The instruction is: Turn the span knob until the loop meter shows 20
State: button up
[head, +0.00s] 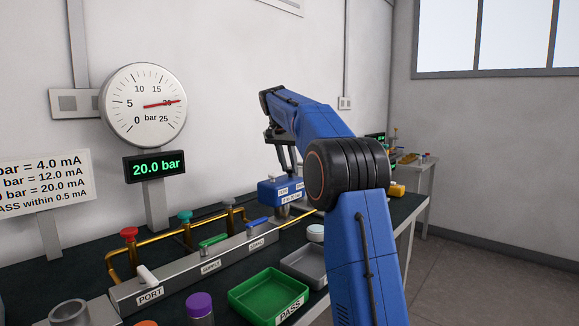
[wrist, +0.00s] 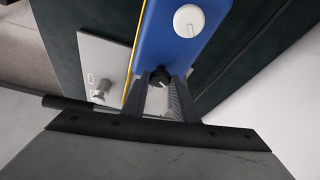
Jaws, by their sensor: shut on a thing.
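The blue transmitter (head: 284,193) stands on the bench with small labels on its front, too small to read surely. My gripper (head: 289,173) reaches down onto its top. In the wrist view, my gripper (wrist: 160,84) is shut on a small dark knob (wrist: 160,77) on the blue top. Its label is not readable there, so I cannot tell from sight that it is the span knob. I cannot make out a loop meter reading; a small green display (head: 376,136) behind my arm is mostly hidden and unreadable.
The dial gauge (head: 143,108) points near 20, and the display (head: 155,166) below reads 20.0 bar. A manifold (head: 190,277) with coloured valve handles runs along the bench. A green PASS tray (head: 240,298) and a grey tray (head: 290,262) lie in front.

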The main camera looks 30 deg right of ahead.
jog(key=shift+w+m+g, duration=0.1)
jog(key=shift+m+g, duration=0.2)
jog(key=shift+m, duration=0.6)
jog(key=o, duration=1.1)
jog(key=shift+c, duration=0.2)
jog(key=v, duration=1.2)
jog(key=shift+a, duration=0.25)
